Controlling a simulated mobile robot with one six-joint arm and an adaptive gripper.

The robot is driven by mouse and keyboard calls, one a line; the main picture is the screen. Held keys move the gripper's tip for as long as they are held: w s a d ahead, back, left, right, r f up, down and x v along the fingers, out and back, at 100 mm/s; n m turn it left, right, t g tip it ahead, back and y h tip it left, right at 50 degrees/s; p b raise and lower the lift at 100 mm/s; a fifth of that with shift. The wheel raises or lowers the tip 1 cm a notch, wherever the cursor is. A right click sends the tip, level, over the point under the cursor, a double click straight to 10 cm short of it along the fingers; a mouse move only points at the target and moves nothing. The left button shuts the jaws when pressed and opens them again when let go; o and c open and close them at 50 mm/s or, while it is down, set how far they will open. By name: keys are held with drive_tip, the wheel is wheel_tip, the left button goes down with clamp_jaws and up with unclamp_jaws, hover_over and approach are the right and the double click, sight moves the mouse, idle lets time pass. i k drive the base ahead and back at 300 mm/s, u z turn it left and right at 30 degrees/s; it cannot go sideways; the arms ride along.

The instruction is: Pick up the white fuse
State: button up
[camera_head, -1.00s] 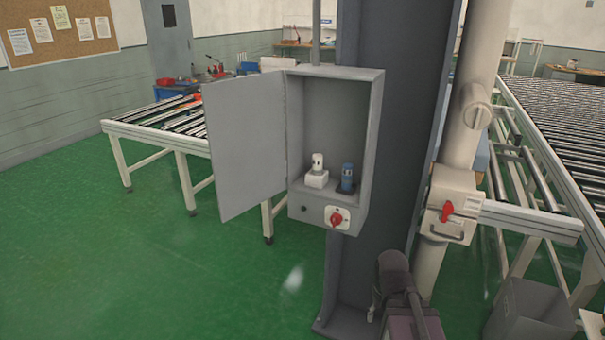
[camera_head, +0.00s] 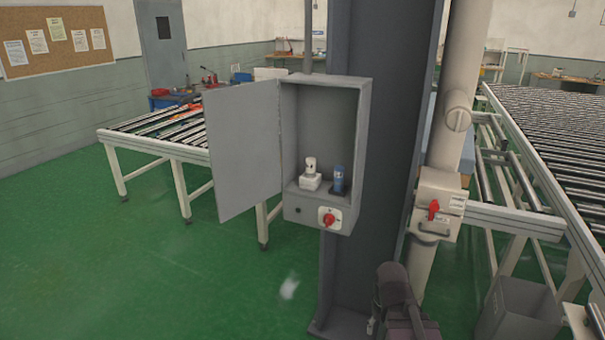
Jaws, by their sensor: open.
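The white fuse (camera_head: 310,165) stands upright in a white base on the ledge inside an open grey wall cabinet (camera_head: 322,124). A blue fuse (camera_head: 338,179) stands just to its right in a dark base. My gripper's fingers are not visible in this view. A dark part of what looks like my arm shows at the bottom, below and right of the cabinet and apart from it.
The cabinet door (camera_head: 243,150) hangs open to the left. A red rotary switch (camera_head: 329,219) is on the cabinet front. A dark column (camera_head: 385,130) stands behind the cabinet. Roller conveyors (camera_head: 165,137) lie left and right. Green floor (camera_head: 120,270) is free at left.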

sight(310, 161)
drive_tip(key=z, duration=0.1)
drive_tip(key=i, duration=0.9)
drive_tip(key=u, duration=0.05)
